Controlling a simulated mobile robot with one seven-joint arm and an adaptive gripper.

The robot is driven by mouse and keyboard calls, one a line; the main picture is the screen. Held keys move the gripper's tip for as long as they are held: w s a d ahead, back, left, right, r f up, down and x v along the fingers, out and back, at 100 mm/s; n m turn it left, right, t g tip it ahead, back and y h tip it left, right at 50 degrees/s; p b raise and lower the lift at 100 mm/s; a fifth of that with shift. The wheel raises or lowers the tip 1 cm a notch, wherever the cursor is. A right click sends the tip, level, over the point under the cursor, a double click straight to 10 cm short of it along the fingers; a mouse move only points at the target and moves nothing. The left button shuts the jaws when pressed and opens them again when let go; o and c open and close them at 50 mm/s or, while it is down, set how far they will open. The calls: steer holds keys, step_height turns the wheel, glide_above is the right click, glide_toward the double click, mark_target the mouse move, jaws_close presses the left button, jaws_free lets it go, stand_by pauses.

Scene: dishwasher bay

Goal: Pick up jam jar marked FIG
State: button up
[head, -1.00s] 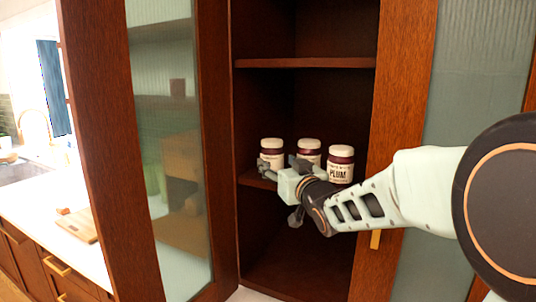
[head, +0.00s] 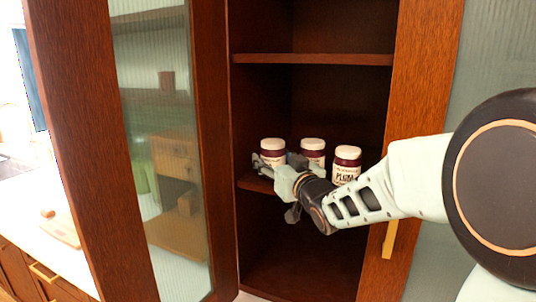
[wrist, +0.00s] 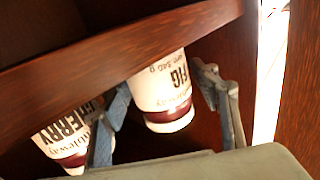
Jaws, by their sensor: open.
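The jam jar marked FIG (wrist: 160,88) shows in the wrist view, with a white label and dark jam. It appears between the two spread fingers of my gripper (wrist: 164,80); I see no clear contact. In the head view, my open gripper (head: 277,165) is at the leftmost white-lidded jar (head: 272,145), which appears to be the FIG jar, though its label is unreadable there. A CHERRY jar (wrist: 62,140) stands left of it in the wrist view, partly behind a finger. The PLUM jar (head: 346,165) is rightmost in the head view.
A middle jar (head: 312,148) stands close beside the leftmost one. The jars stand on a wooden cabinet shelf (head: 256,184), with another shelf (head: 312,59) above. An open glass-panelled door (head: 165,150) is at left. The compartment below is empty where visible.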

steer(key=shift+w+a, duration=0.2)
steer(key=shift+w, duration=0.25)
steer(key=shift+s+d, duration=0.1)
steer(key=shift+s, duration=0.05)
steer(key=shift+c, duration=0.2)
steer(key=c, duration=1.3)
steer(key=shift+r, duration=0.1)
steer(key=shift+c, duration=0.6)
